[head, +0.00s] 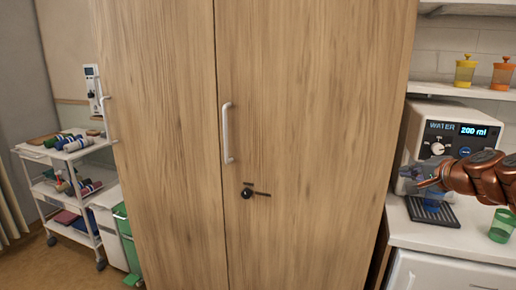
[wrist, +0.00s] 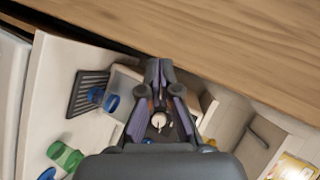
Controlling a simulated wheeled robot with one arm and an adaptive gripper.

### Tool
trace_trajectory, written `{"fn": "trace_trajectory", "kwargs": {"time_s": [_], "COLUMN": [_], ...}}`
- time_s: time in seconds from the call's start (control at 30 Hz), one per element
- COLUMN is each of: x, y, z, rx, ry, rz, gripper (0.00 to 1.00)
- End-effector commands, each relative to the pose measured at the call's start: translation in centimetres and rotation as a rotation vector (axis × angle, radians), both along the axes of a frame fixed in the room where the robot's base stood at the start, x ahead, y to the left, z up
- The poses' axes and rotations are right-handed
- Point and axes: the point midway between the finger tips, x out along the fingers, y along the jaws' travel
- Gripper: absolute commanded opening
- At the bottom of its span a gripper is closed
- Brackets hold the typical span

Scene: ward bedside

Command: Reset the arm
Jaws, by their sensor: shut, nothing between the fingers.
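My arm reaches in from the right edge in the head view. My gripper (head: 428,183) is in front of the water dispenser (head: 452,130), whose display reads 200 ml. In the wrist view the fingertips of my gripper (wrist: 158,68) are together with nothing between them. The fingers point towards the wooden cabinet's edge. A see-through blue cup (head: 411,176) shows beside the gripper at the dispenser; it also shows by the dark drip tray in the wrist view (wrist: 111,102).
A tall wooden cabinet (head: 310,120) with a white handle and dark knob fills the middle, doors shut. A green cup (head: 501,227) stands on the white counter (head: 415,236). Yellow (head: 465,72) and orange (head: 502,75) lidded jars stand on a shelf. A loaded trolley (head: 73,153) stands left.

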Motion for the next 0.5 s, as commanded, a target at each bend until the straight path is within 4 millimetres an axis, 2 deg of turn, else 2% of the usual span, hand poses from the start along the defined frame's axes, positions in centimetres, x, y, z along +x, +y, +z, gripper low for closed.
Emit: {"fn": "trace_trajectory", "kwargs": {"time_s": [0.03, 0.2, 0.37, 0.4, 0.5], "x": [-0.5, -3.3, -8.0, -9.6, -13.6], "y": [3.0, 11.8, 18.7, 20.2, 23.1], "z": [-0.3, -2.5, -5.7, -6.7, -9.0], "rx": [-0.033, -0.146, -0.268, -0.298, -0.38], "ry": [0.028, 0.138, 0.264, 0.302, 0.395], "rz": [0.065, 0.276, 0.474, 0.524, 0.639], "gripper": [0.0, 0.0, 0.0, 0.0, 0.0]}}
